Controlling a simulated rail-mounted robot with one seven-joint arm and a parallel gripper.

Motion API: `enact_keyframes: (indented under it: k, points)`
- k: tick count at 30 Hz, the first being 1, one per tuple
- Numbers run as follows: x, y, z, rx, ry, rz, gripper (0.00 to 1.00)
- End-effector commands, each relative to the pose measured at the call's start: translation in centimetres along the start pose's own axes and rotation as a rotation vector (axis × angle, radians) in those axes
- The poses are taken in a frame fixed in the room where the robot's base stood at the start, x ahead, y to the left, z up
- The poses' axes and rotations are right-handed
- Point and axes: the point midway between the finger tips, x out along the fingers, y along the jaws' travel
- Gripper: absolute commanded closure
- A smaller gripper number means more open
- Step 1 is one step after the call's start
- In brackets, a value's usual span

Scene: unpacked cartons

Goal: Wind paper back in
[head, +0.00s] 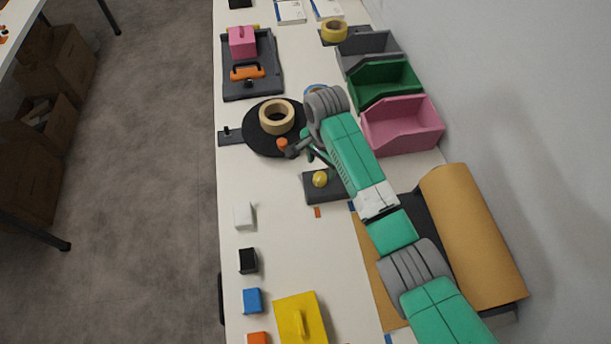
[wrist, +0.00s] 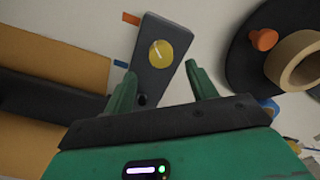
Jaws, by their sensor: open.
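The brown paper roll (head: 475,235) lies on a dark holder at the right edge of the table. A flat brown sheet (head: 366,270) shows to its left, partly hidden by my arm. Brown paper (wrist: 50,55) and a dark bar also fill the left of the wrist view. A dark box (head: 340,192) with a round yellow knob (head: 320,179) sits near the roll. In the wrist view the knob (wrist: 161,53) has a pale mark and appears just beyond and between my fingertips. My gripper (wrist: 162,82) is open and empty, apart from the knob.
A round black stand (head: 252,145) with a tape roll (head: 277,117) and orange knob is close to my gripper. Grey, green and pink bins (head: 402,137) line the right. Small blocks and a yellow handled plate (head: 299,318) are in front.

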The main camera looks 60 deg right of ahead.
Motion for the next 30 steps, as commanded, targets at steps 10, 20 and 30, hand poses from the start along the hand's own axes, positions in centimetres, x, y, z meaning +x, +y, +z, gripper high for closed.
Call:
enact_keyframes:
  k: [10,20,30]
  points:
    - [5.8,0.0,0.0,-0.002,0.001,-0.001,0.43]
    - [6.2,-0.1,0.0,-0.003,0.001,-0.003,0.45]
    - [6.2,-0.1,0.1,-0.005,0.001,-0.003,0.88]
